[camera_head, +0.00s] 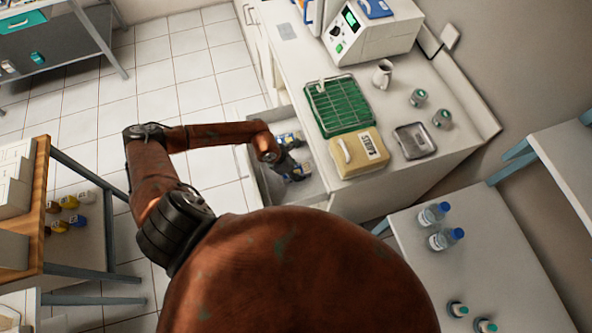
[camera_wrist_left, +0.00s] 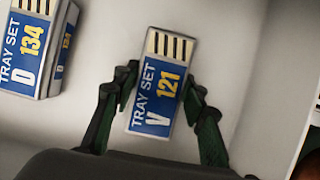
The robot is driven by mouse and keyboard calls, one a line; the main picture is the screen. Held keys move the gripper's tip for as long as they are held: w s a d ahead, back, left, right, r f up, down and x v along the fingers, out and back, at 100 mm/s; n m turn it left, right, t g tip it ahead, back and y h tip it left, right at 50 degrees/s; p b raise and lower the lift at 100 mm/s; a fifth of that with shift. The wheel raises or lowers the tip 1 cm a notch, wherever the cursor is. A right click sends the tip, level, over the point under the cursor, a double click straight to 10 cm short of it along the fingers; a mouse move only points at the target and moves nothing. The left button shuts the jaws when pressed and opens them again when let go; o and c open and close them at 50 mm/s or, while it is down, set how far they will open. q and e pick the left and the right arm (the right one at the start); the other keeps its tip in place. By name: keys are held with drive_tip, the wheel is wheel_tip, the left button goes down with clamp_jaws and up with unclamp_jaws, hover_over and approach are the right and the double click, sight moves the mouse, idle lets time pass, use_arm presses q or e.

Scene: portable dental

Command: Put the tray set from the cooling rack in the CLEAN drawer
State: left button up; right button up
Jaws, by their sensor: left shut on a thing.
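An open drawer (camera_head: 262,182) sticks out from the white counter; its label does not show. My left gripper (camera_head: 287,164) reaches down into it. In the left wrist view my left gripper (camera_wrist_left: 160,84) is shut on a blue and white tray set marked V 121 (camera_wrist_left: 154,92), with one finger on each side. This tray set also shows in the head view (camera_head: 299,173), inside the drawer outline. The wire cooling rack (camera_head: 338,105) on the counter looks empty. My right gripper is not visible.
A beige box (camera_head: 360,153) and a metal tray (camera_head: 414,140) stand on the counter near the drawer. A white mug (camera_head: 382,74) and a device (camera_head: 362,30) are behind. My own arm covers the lower middle of the head view.

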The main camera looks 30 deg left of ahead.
use_arm(q)
drive_tip(key=o, duration=1.4)
drive_tip(key=v, duration=1.2)
